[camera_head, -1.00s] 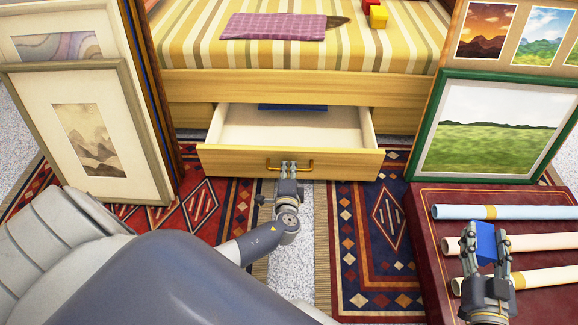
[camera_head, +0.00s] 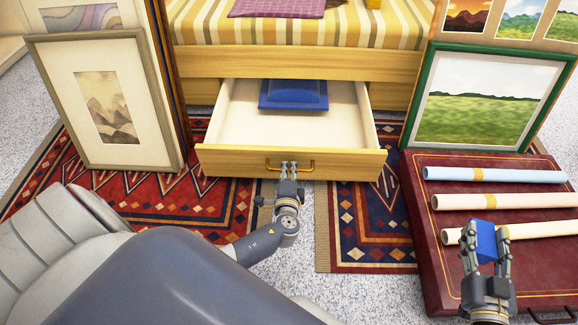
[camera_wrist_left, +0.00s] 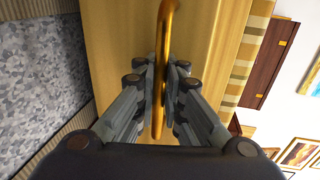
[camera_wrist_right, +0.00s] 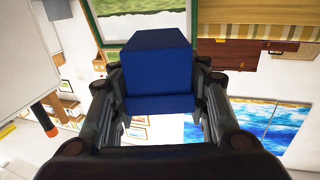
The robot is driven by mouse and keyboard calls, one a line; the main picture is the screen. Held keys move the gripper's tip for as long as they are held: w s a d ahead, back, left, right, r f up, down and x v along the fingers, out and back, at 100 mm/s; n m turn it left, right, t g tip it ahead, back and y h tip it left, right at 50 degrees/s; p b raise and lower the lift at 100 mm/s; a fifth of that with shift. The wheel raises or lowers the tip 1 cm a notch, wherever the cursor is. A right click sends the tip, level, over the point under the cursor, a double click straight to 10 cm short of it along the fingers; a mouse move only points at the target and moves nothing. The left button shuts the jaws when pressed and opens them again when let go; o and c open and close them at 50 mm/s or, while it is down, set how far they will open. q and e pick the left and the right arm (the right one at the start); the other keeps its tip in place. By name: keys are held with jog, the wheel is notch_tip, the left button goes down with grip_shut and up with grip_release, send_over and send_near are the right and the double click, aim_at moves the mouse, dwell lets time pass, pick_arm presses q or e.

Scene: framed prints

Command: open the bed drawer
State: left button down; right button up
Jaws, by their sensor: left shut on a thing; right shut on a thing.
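The bed drawer (camera_head: 230,160) is pulled well out from under the bed, its pale inside open to view. A blue object (camera_head: 293,95) lies toward the back of it. My left gripper (camera_head: 288,168) is shut on the brass handle (camera_head: 308,167) at the drawer front; the handle also runs between its fingers in the left wrist view (camera_wrist_left: 162,70). My right gripper (camera_head: 485,250) is shut on a blue block (camera_head: 486,240) and holds it over the dark red case. The block fills the middle of the right wrist view (camera_wrist_right: 158,75).
Framed prints (camera_head: 108,105) lean at the left of the drawer. A green-framed landscape (camera_head: 484,100) leans at the right. Several rolled tubes (camera_head: 495,174) lie on the dark red case (camera_head: 425,235). Patterned rugs (camera_head: 370,225) cover the floor around my left arm.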

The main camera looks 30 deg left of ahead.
pick_arm(q)
jog(key=c, duration=1.7)
grip_release()
